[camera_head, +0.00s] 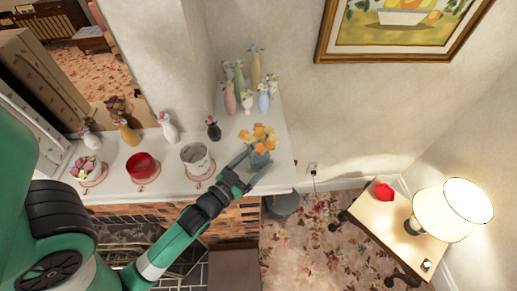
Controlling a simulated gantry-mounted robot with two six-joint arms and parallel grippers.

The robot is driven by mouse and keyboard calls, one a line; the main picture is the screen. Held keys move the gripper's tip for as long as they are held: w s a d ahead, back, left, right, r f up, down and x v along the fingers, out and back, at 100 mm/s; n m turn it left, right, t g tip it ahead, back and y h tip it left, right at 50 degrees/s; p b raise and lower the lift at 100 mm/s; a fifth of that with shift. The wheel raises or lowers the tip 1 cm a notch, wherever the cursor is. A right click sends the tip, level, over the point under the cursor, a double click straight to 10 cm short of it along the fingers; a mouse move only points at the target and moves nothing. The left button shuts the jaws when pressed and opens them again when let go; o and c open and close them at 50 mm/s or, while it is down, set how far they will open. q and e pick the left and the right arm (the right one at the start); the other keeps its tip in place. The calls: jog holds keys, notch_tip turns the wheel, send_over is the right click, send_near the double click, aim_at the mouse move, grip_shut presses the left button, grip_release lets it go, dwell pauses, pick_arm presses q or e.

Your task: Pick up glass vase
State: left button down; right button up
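A glass vase (260,161) with orange and yellow flowers stands upright near the right front end of the white mantel shelf. My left gripper (259,161) reaches up from the lower left. Its fingers are spread apart, one on the left of the vase and one at its lower right. Part of the vase is hidden by the flowers and the fingers. I cannot tell whether the fingers touch the glass. My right gripper is not in view.
A white pot (196,160), a red bowl (142,167) and a small dark vase (213,129) stand left of the gripper on the mantel (284,178). Several small vases (247,101) stand behind. A lamp (453,209) is on a side table at right.

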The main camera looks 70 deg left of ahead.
aim_at(249, 145)
pick_arm(q)
notch_tip(249, 145, up, 10)
jog(key=shift+r+p, duration=0.1)
jog(key=shift+p, duration=1)
